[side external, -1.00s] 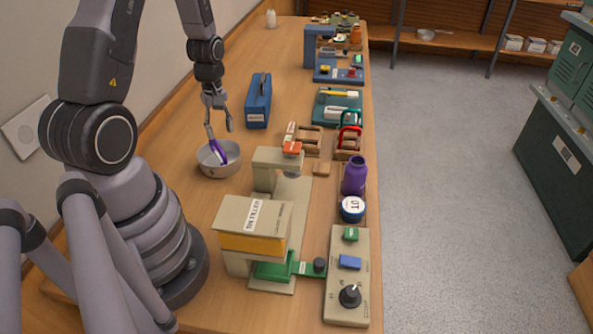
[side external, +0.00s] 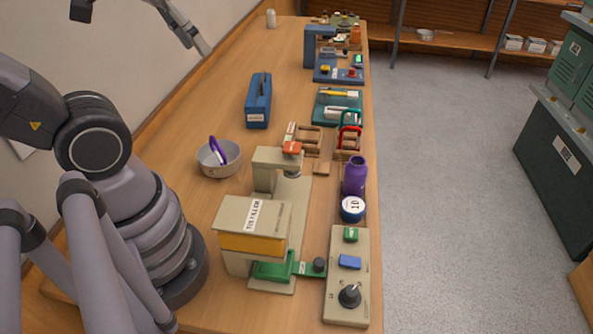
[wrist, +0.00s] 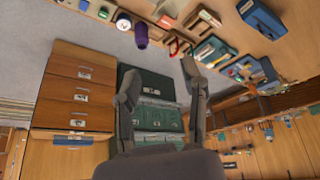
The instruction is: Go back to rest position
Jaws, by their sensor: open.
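My gripper is raised high near the wall at the top left of the side external view (side external: 195,40), well above and apart from the workbench. In the wrist view (wrist: 158,80) its two fingers stand wide apart with nothing between them. The grey bowl (side external: 222,168) sits on the bench with a purple-handled item (side external: 216,150) leaning inside it. My gripper is clear of both.
A beige press-like machine (side external: 255,225), a control panel (side external: 347,275), a purple bottle (side external: 355,177) and a blue case (side external: 258,100) stand on the bench (side external: 225,95). Green cabinets (side external: 570,130) stand across the open floor (side external: 440,200).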

